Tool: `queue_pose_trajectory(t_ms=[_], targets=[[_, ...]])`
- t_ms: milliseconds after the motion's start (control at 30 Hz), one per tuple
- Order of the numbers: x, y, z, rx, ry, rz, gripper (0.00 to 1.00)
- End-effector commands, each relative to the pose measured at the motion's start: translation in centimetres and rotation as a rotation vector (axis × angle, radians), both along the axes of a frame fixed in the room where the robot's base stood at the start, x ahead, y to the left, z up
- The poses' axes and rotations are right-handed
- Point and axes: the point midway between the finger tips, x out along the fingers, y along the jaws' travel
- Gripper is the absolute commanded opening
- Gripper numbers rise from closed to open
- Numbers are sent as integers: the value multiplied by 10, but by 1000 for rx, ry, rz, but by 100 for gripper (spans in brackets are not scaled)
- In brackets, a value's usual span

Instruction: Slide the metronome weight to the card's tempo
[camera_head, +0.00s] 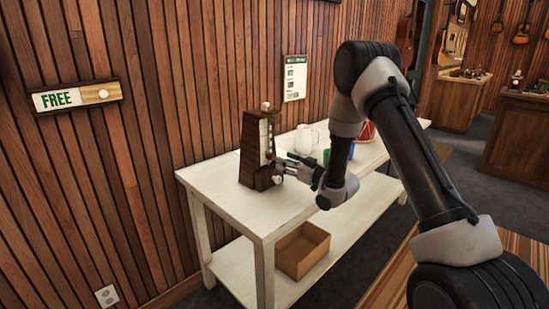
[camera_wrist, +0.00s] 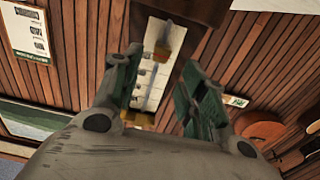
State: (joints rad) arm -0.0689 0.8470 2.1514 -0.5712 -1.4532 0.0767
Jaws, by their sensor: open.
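The dark wooden metronome (camera_head: 250,162) stands upright on the white table (camera_head: 232,207), with a pale scale on its front. In the wrist view its white scale (camera_wrist: 146,78) shows between the fingers. A tan tapered block (camera_wrist: 170,40), which looks like the weight, sits along its rod. My gripper (camera_head: 279,167) is close in front of the metronome's lower front; it also shows in the wrist view (camera_wrist: 162,60), open, with its fingers apart on either side of the scale. I cannot tell whether it touches anything. A card (camera_head: 294,78) hangs on the wall; its print is too small to read.
An open cardboard box (camera_head: 303,250) sits on the lower shelf. A FREE sign (camera_head: 77,96) is on the wall. The table's front left is clear.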

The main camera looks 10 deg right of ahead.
Motion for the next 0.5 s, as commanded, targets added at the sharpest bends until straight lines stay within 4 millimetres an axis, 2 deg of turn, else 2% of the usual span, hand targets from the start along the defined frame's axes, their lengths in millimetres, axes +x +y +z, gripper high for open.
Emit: queue_pose_trajectory(t_ms=[300,500], targets=[[42,31,0,-1,1,2,42],[54,41,0,0,2,1,42]])
